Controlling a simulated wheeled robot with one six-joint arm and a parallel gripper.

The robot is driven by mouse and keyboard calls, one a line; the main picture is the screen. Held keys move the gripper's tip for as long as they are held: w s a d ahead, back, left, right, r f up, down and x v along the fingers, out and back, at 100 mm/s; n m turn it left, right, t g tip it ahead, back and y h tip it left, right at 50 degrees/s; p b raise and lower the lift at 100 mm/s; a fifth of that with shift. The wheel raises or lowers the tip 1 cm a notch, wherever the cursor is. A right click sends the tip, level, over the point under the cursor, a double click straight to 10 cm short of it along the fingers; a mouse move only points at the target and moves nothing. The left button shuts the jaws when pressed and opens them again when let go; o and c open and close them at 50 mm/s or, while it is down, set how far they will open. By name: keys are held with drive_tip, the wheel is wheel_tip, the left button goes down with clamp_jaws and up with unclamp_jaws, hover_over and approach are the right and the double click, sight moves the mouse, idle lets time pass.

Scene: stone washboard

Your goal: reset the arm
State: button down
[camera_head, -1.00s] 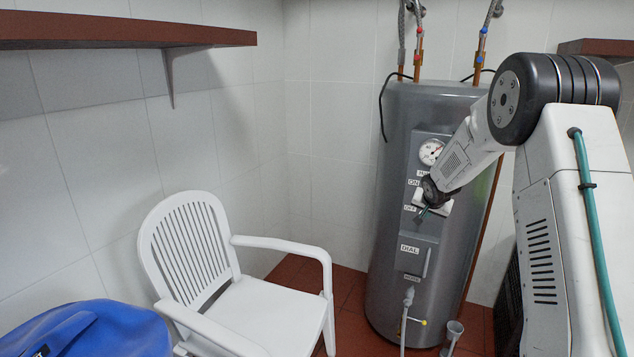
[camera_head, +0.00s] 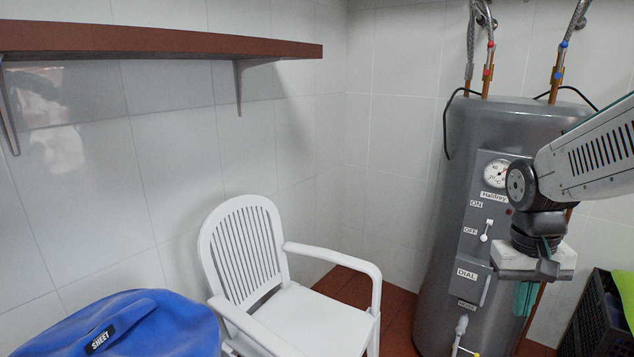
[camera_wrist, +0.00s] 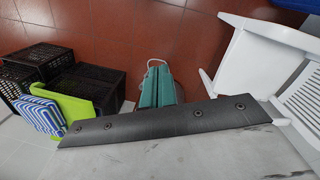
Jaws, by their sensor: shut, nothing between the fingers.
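My gripper (camera_head: 525,302) hangs pointing down at the end of the arm, in front of the right side of the grey water heater (camera_head: 440,230) in the head view. Its teal fingers are together with nothing between them. They also show in the wrist view (camera_wrist: 157,80), close together above the red tiled floor. The gripper is clear of the heater's switch (camera_head: 486,232), which sits beside the ON and OFF labels. The arm comes in from the right edge of the head view.
A white plastic chair (camera_head: 325,318) stands left of the heater, with a blue bag (camera_head: 150,330) at the lower left. A brown shelf (camera_head: 160,40) is on the left wall. Black crates (camera_wrist: 90,88) stand left in the wrist view, near a green item (camera_wrist: 75,104).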

drive_tip(key=s+a+r+n+t, duration=0.1)
drive_tip(key=s+a, duration=0.3)
drive_tip(key=s, duration=0.4)
drive_tip(key=s+a+r+n+t+y, duration=0.1)
drive_tip(key=s+a+r, duration=0.3)
drive_tip(key=s, duration=0.3)
drive_tip(key=shift+s+r, duration=0.15)
drive_tip(key=shift+s, duration=0.25)
